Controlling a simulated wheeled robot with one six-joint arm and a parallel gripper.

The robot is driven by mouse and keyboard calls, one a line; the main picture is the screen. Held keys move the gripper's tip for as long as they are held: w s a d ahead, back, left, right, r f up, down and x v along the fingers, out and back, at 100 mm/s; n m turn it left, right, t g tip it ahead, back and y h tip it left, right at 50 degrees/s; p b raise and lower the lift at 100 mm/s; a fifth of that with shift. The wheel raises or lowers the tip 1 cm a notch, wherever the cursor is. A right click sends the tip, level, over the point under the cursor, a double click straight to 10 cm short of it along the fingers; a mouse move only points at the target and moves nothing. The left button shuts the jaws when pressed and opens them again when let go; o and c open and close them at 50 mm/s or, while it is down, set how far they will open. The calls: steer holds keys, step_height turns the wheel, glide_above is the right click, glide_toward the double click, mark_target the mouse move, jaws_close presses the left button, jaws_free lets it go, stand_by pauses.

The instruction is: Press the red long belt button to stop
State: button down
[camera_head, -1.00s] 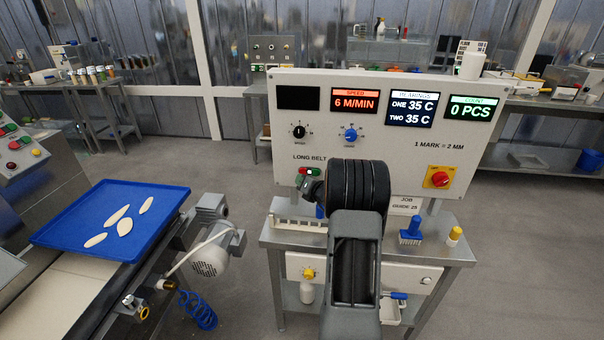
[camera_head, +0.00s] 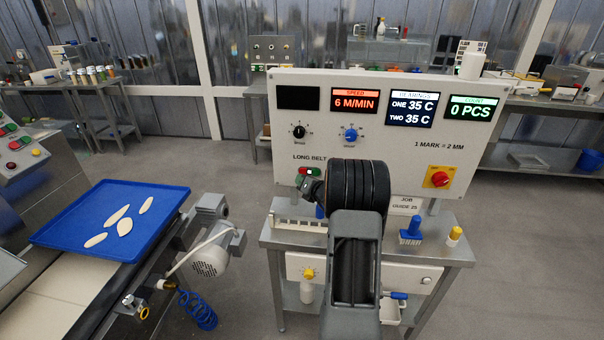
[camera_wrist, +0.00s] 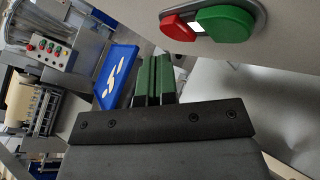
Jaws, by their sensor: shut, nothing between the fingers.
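The long belt control on the white panel (camera_head: 390,165) has a red button (camera_wrist: 178,27) and a green button (camera_wrist: 226,24) with a small white piece between them. In the head view it sits under the words LONG BELT, partly behind my wrist. My gripper (camera_wrist: 155,78) is shut and empty, its green fingers side by side in the wrist view. Its tips appear just below and left of the red button, with a visible gap in the picture; depth is hard to judge. In the head view the fingers are mostly hidden. The speed display (camera_head: 355,104) reads 6 M/MIN.
A red knob on a yellow plate (camera_head: 439,177) is at the panel's right. Black (camera_head: 299,131) and blue (camera_head: 350,135) dials are above the buttons. A blue tray (camera_head: 75,240) with several dough pieces rests on the conveyor at left. A blue brush (camera_head: 411,232) stands on the bench.

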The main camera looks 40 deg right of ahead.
steer(key=shift+w+d, duration=0.15)
stand_by(0.7)
steer(key=shift+w+d, duration=0.15)
steer(key=shift+w+d, duration=0.25)
stand_by(0.9)
steer(key=shift+s+a, duration=0.1)
stand_by(0.3)
steer(key=shift+s+a+b, duration=0.35)
steer(key=shift+s+a, duration=0.15)
steer(key=shift+s+a+b, duration=0.55)
steer(key=shift+s+a, duration=1.15)
steer(key=shift+s, duration=0.1)
